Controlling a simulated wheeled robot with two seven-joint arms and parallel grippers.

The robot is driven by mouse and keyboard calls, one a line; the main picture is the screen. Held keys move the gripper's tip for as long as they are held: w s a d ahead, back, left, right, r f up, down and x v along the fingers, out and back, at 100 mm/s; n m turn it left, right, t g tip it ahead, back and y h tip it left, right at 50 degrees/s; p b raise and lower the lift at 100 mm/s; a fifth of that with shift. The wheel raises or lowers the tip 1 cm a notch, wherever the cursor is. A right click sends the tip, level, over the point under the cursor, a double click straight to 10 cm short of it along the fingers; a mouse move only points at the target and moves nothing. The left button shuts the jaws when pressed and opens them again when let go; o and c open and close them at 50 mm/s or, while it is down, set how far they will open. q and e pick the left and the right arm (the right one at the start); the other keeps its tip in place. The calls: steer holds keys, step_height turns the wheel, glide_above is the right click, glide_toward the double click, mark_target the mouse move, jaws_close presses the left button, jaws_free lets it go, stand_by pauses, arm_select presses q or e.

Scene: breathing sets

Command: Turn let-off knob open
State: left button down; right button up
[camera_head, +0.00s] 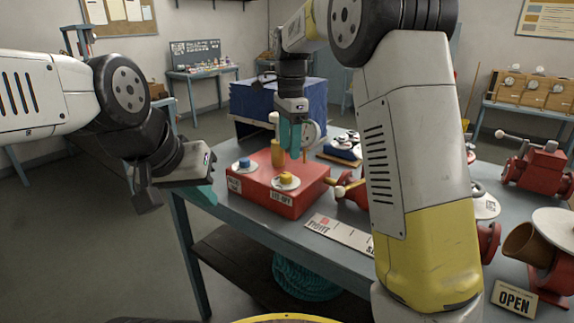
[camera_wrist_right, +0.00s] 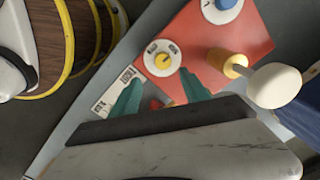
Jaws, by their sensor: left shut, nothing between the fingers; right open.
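A red box (camera_head: 299,204) stands on the table, with a yellow knob (camera_head: 285,179) on a pale dial near its front right corner. The label below that knob seems to read let-off. The right wrist view shows the yellow knob (camera_wrist_right: 162,61) with its pointer and small dial labels. A blue knob (camera_head: 244,163) sits on a second dial to the left. My right gripper (camera_head: 293,142) is open above the box, fingers pointing down. In the right wrist view its teal fingertips (camera_wrist_right: 161,95) are apart, short of the yellow knob. My left gripper (camera_head: 205,195) is shut and empty, left of the table.
A yellow post (camera_head: 277,152) with a pale rounded top rises from the box, close to my right gripper. A white label strip (camera_head: 340,236) lies in front. Red valve bodies (camera_head: 540,172) and an OPEN sign (camera_head: 514,299) are at the right.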

mark_target(287, 174)
steer(key=shift+w+a+f, duration=0.25)
steer(key=shift+w+a, duration=0.05)
steer(key=shift+f, duration=0.3)
step_height(287, 174, down, 7)
steer(key=shift+f, duration=0.1)
steer(key=shift+c, duration=0.2)
jaws_close()
